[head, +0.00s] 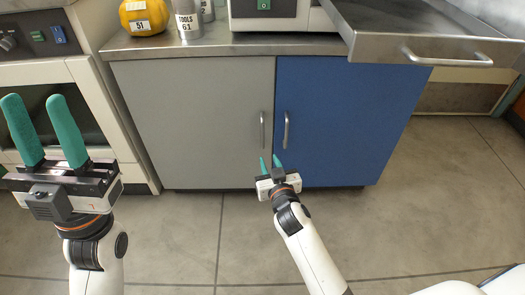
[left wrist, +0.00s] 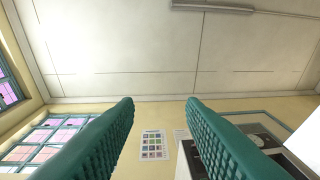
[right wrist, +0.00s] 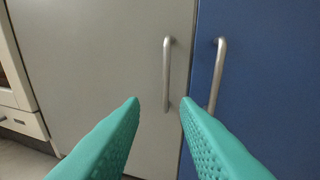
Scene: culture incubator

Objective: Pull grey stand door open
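The grey stand door (head: 195,120) is shut, left of the blue door (head: 345,120). Its vertical metal handle (head: 262,131) is near its right edge and also shows in the right wrist view (right wrist: 167,75). My right gripper (head: 271,162) is open and empty, low in front of the gap between the doors. In the right wrist view its fingers (right wrist: 160,105) point towards the grey handle, which stands between the tips in the picture and is not gripped. My left gripper (head: 45,105) is open and empty at the left, pointing up; its fingers (left wrist: 160,105) face the ceiling.
The blue door's handle (head: 286,131) is close beside the grey one. A pulled-out metal drawer (head: 430,30) with a bar handle juts out at upper right. A white appliance (head: 95,100) stands at left. The floor (head: 185,240) in front is clear.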

